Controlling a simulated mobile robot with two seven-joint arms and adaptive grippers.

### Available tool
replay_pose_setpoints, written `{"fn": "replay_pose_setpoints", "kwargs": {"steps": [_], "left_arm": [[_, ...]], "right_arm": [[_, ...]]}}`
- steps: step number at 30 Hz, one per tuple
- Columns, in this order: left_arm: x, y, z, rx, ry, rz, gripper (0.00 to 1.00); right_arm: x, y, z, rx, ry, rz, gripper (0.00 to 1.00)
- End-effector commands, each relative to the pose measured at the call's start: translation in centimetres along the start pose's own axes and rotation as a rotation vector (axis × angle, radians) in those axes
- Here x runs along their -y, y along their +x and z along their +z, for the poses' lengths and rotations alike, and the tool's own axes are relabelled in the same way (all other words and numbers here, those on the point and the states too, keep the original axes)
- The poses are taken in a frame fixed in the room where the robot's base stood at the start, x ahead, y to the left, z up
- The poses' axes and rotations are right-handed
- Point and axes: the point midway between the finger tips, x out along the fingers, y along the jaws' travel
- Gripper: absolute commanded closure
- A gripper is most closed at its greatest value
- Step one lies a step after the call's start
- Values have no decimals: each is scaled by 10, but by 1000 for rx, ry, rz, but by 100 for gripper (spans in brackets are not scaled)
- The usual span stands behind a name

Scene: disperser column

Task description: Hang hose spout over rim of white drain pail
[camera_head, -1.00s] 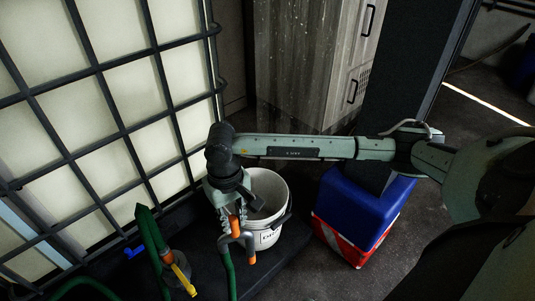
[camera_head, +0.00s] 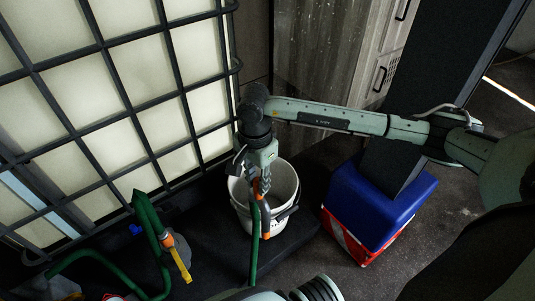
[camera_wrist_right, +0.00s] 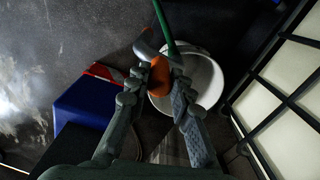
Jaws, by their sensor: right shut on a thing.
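The white drain pail (camera_head: 287,177) stands upright on the dark platform in the head view, and its rim also shows in the right wrist view (camera_wrist_right: 212,82). My right gripper (camera_head: 259,186) is shut on the hose spout's orange part (camera_wrist_right: 158,77). The grey, orange-tipped hose spout (camera_head: 266,232) overlaps the pail's near side in the head view. I cannot tell whether it touches the rim. The green hose (camera_head: 254,250) hangs down from the gripper in front of the pail. My left gripper is not in view.
A caged white tank (camera_head: 110,90) stands at the left. A green pipe with a yellow-handled valve (camera_head: 180,262) is at its foot. A blue and red box (camera_head: 375,210) stands right of the pail, beside a dark column (camera_head: 425,100). Dark floor is open between pail and box.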

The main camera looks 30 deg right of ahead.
Motion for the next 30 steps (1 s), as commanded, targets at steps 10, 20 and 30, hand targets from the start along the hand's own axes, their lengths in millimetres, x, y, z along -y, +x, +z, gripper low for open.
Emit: {"fn": "replay_pose_setpoints", "kwargs": {"steps": [10,20,30], "left_arm": [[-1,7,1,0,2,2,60],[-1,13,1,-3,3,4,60],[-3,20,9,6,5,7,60]], "right_arm": [[8,-6,-15,0,795,-3,100],[14,-10,-28,1,1550,-4,100],[20,-15,-43,4,2329,-2,100]]}}
